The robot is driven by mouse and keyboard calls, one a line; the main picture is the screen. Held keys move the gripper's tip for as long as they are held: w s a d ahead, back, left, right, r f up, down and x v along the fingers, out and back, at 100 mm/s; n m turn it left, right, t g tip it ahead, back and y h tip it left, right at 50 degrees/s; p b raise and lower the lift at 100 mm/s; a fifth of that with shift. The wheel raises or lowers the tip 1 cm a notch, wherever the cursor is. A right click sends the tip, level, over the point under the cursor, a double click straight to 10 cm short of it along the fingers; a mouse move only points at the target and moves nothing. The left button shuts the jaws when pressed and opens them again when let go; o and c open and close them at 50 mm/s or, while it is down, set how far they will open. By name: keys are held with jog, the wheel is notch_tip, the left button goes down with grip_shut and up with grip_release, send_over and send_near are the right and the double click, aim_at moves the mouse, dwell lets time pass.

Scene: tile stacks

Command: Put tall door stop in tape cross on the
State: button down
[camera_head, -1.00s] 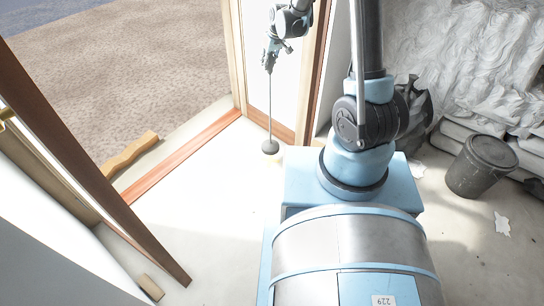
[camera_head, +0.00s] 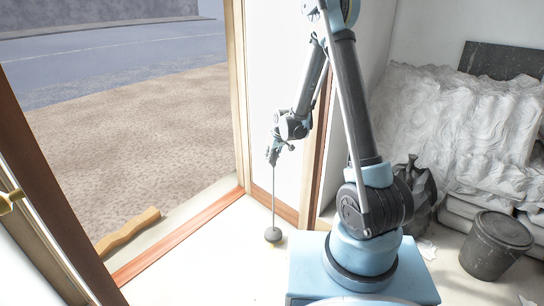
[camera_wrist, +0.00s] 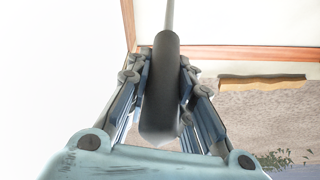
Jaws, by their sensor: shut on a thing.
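The tall door stop (camera_head: 273,235) has a long thin grey rod and a dark rounded foot. It stands nearly upright with its foot at or just above the pale floor; I cannot tell if it touches. My gripper (camera_head: 272,158) is shut on its upper end. In the wrist view, my gripper's fingers (camera_wrist: 163,72) flank the dark handle of the door stop (camera_wrist: 160,100), and the rod runs away beyond it. A tape cross is not clearly visible; only a faint yellowish trace shows by the foot, too small to tell.
A doorway with an orange-brown sill (camera_head: 180,243) lies left of the door stop. A wavy wooden piece (camera_head: 128,231) lies beside the sill. A dark bucket (camera_head: 492,248) and white plastic-covered bulk (camera_head: 455,130) stand at the right. Pale floor is clear in front of the door stop.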

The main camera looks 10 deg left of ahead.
jog(key=shift+f, duration=1.95)
jog(key=c, duration=1.4)
grip_release()
